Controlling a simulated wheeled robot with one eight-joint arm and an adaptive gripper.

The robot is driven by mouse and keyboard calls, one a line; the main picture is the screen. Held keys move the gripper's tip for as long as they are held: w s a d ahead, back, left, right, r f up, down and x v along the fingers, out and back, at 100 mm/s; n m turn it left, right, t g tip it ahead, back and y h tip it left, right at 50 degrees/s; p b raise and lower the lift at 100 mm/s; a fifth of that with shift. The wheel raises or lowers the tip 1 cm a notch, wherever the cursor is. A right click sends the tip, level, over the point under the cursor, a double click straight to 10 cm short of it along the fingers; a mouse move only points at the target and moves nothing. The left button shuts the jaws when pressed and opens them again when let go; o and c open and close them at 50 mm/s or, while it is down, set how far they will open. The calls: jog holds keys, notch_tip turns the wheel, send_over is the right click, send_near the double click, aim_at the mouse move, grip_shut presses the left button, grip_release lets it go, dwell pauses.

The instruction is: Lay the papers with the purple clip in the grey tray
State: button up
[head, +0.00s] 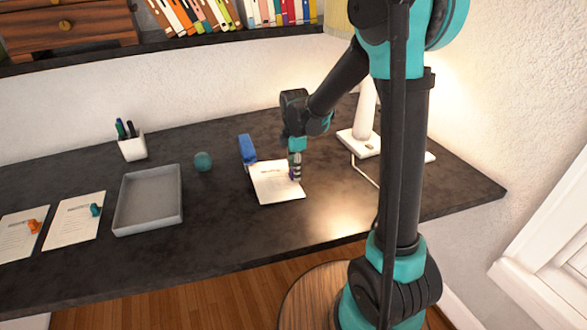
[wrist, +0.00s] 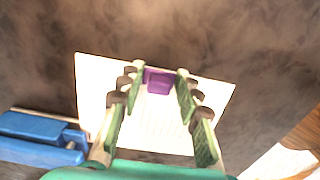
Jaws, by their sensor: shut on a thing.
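In the wrist view the white sheet (wrist: 95,85) lies under my gripper, with the purple clip (wrist: 158,80) between the fingertips. My gripper (head: 296,174) is shut on the purple clip, fingers pointing down at the sheet's right part; it also shows in the wrist view (wrist: 160,85). The grey tray (head: 148,200) stands empty on the desk, left of the papers. The clip is hidden by my fingers in the head view.
A blue stapler-like object (head: 247,150) sits close behind the papers. A teal ball (head: 203,161) lies between tray and papers. Papers with a teal clip (head: 72,222) and with an orange clip (head: 18,235) lie left of the tray. A pen cup (head: 132,147) and lamp base (head: 358,143) stand farther back.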

aim_at(300, 187)
jog(key=shift+s+d, duration=0.3)
jog(key=shift+s, duration=0.6)
jog(key=shift+s+d, duration=0.25)
jog(key=shift+s, duration=0.7)
jog(key=shift+s+d, duration=0.3)
jog(key=shift+s, duration=0.6)
jog(key=o, duration=1.3)
